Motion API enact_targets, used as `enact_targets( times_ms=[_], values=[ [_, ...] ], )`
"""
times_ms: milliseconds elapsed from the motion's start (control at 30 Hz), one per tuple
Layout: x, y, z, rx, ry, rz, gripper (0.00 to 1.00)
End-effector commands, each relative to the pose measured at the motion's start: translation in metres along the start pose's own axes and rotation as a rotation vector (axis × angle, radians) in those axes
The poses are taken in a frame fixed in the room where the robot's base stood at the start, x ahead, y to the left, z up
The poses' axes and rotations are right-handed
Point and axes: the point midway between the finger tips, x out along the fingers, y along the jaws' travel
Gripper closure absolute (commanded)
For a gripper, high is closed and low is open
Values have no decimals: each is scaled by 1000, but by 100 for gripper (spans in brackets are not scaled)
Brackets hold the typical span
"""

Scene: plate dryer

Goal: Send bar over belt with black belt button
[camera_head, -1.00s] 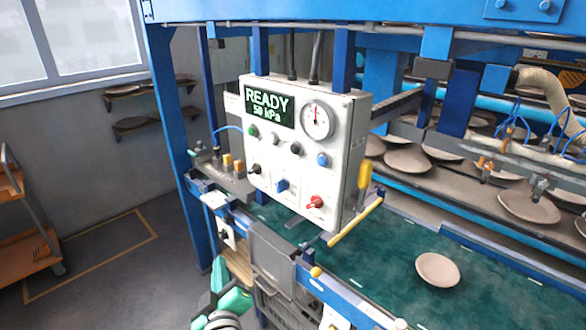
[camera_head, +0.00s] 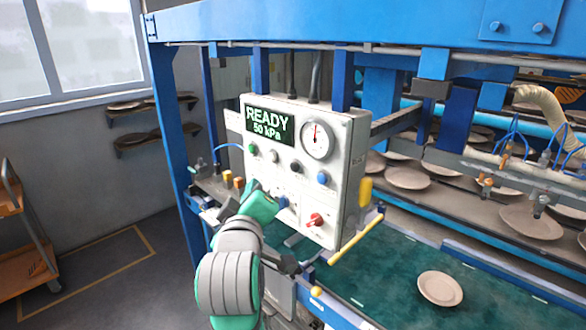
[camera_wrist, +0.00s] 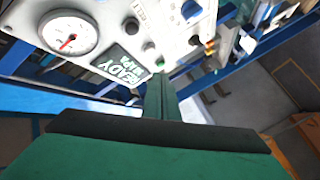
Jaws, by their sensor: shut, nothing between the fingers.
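The control panel (camera_head: 342,160) shows READY 50 kPa on its display (camera_head: 268,125). The black button (camera_head: 295,167) is in its upper row, between a white button (camera_head: 273,156) and a blue one (camera_head: 322,177); it also shows in the wrist view (camera_wrist: 131,26). My gripper (camera_head: 252,186) is at the panel's lower left, below and left of the black button, and hides the lower-left knob. In the wrist view its shut fingers (camera_wrist: 161,82) point near the green button; contact cannot be told. The green belt (camera_head: 380,265) carries one plate (camera_head: 440,288). The bar with suction cups (camera_head: 500,168) is over plates beyond the belt.
A red knob (camera_head: 315,219) is on the panel's lower row. A yellow-ended rail (camera_head: 355,237) and a yellow handle (camera_head: 365,192) stick out at its right. A blue frame post (camera_head: 180,130) stands left. Shelves (camera_head: 150,138) hang on the wall behind.

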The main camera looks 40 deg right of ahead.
Motion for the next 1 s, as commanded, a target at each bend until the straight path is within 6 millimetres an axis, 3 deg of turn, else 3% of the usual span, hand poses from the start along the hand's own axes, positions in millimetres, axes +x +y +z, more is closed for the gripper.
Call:
enact_targets(
  times_ms=[367,1000],
  values=[
    [7,5,6,1,-1,1,100],
    [56,41,41,0,0,1,100]
  ],
)
